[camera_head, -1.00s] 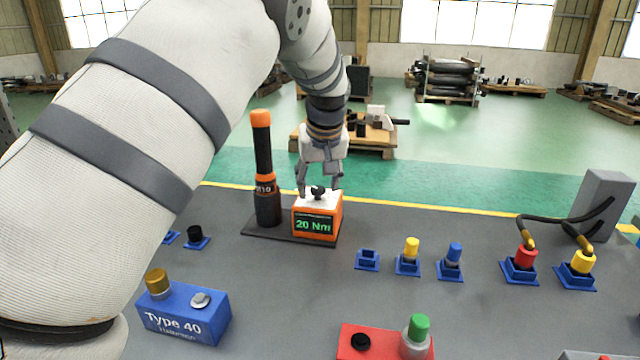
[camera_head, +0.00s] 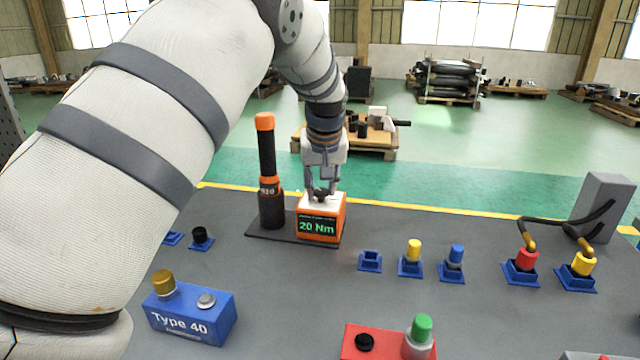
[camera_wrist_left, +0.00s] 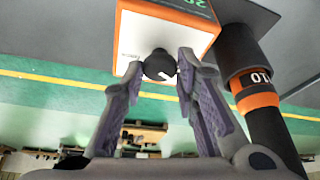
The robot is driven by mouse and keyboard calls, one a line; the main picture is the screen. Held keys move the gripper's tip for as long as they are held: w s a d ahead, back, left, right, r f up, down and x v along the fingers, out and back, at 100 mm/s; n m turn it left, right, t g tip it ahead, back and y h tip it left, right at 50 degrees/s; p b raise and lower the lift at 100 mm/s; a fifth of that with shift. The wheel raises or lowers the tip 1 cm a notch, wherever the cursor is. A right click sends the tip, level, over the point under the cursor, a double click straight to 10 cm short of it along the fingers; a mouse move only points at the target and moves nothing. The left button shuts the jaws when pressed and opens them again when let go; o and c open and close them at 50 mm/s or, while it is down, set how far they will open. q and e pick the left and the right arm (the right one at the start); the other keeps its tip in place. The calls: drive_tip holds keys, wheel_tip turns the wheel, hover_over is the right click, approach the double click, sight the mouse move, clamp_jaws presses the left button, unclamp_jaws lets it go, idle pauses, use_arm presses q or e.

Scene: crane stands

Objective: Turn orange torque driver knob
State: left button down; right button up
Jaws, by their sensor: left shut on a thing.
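The torque driver box (camera_head: 320,228) is orange with a white top and a green "20 Nm" display. Its small knob (camera_wrist_left: 157,66) looks black with a white mark and stands on the white top. My left gripper (camera_head: 322,190) reaches down onto the box from above. Its two fingers (camera_wrist_left: 160,62) are closed on the knob, one on each side, in the left wrist view. The black driver (camera_head: 267,165) with orange bands and an orange cap stands upright just left of the box, on the same dark base plate. My right gripper is out of view.
A blue "Type 40" box (camera_head: 190,312), a red box (camera_head: 385,345) with a green knob, and several blue sockets with coloured plugs stand on the grey table (camera_head: 290,300). Cables run to a grey post (camera_head: 603,208) at right. The driver stands close beside my left gripper.

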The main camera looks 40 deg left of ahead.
use_arm(q)
drive_tip(key=shift+s+r+m+p, duration=0.1)
drive_tip(key=shift+r+m+p, duration=0.2)
drive_tip(key=shift+m, duration=0.5)
drive_tip(key=shift+a+f+m+t+h, duration=0.1)
drive_tip(key=shift+f+m+t+h, duration=0.1)
drive_tip(key=shift+m+t+h, duration=0.45)
drive_tip(key=shift+a+f+m+h, duration=0.1)
drive_tip(key=shift+m+h, duration=0.25)
drive_tip(key=shift+m, duration=0.85)
drive_tip(key=shift+a+f+m+h, duration=0.1)
drive_tip(key=shift+m+h, duration=0.2)
drive_tip(key=shift+m, duration=0.85)
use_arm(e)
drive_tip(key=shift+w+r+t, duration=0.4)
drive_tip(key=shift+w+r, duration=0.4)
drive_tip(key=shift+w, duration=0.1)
use_arm(q)
drive_tip(key=shift+s, duration=0.1)
drive_tip(key=c, duration=1.2)
unclamp_jaws()
drive_tip(key=shift+c, duration=0.2)
